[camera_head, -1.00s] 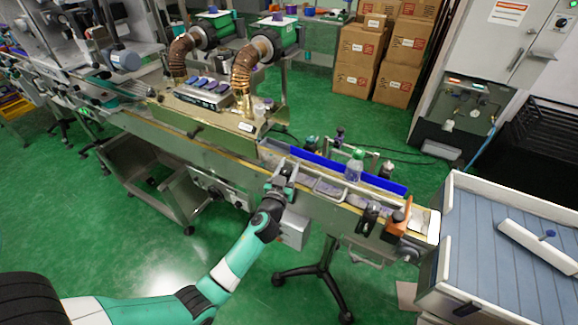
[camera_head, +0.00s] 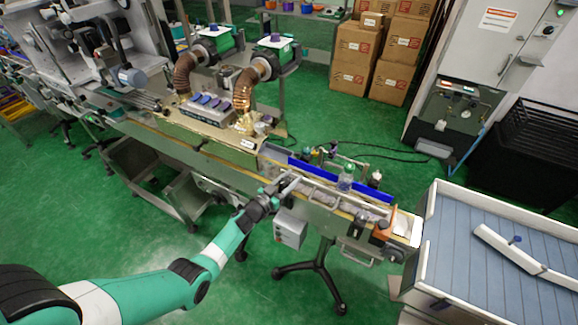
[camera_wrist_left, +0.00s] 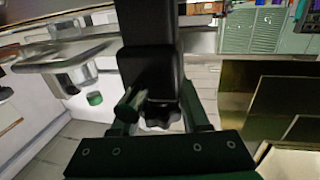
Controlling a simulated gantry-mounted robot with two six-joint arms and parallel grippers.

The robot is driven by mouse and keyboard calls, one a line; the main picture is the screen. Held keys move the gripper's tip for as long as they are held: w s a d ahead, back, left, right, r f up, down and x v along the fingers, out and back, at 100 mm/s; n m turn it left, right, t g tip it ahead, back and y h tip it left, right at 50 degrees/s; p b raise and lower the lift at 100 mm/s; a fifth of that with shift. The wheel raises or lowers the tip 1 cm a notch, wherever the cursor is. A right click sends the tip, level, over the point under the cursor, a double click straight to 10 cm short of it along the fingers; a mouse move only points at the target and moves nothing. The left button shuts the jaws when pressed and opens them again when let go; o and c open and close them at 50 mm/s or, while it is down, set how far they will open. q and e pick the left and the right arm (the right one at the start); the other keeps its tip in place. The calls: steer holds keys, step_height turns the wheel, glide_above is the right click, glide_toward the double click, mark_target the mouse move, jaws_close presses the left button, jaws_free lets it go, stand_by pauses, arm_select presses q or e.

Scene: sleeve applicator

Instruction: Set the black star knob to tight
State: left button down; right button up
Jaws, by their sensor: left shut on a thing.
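The black star knob (camera_wrist_left: 160,113) shows in the left wrist view, below a black upright block (camera_wrist_left: 147,60). My left gripper (camera_wrist_left: 160,118) has one finger on each side of the knob and is shut on it. The fingers and the dark gripper body hide part of the knob. In the head view my left gripper (camera_head: 275,193) is at the near edge of the conveyor (camera_head: 215,160). The knob is too small to make out there. Any tight marking cannot be made out. My right gripper is not in view.
A clear bottle (camera_head: 346,180) stands on the conveyor, by a blue guide rail (camera_head: 325,172). An orange block (camera_head: 384,228) is near the conveyor's right end, beside a blue-topped table (camera_head: 490,270). A grey box (camera_head: 290,229) hangs below the gripper.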

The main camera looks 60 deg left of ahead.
arm_select(q)
steer(key=shift+r+m+t+h, duration=0.25)
steer(key=shift+m+h, duration=0.25)
steer(key=shift+h, duration=0.3)
steer(key=h, duration=0.1)
steer(key=m, duration=0.1)
steer(key=h+b, duration=0.1)
steer(key=shift+w+d+f+m+t+h, duration=0.15)
steer(key=shift+d+f+m+t+h, duration=0.15)
steer(key=shift+f+m+t, duration=0.1)
steer(key=shift+d+r+m+g+h+b, duration=0.1)
steer(key=shift+d+m+g+h+b, duration=0.15)
steer(key=shift+m+h+b, duration=1.1)
steer(key=shift+d+m+g+h+b, duration=0.2)
steer(key=shift+d+m+h+b, duration=0.35)
steer(key=shift+h+b, duration=1.3)
steer(key=shift+d+r+m+g+h+b, duration=0.1)
steer(key=shift+d+m+g+h+b, duration=0.1)
steer(key=shift+m+h+b, duration=1.2)
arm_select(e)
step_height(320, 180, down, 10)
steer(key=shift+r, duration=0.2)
arm_select(q)
steer(key=shift+c, duration=2)
jaws_free()
steer(key=p+v, duration=0.1)
steer(key=v, duration=1.1)
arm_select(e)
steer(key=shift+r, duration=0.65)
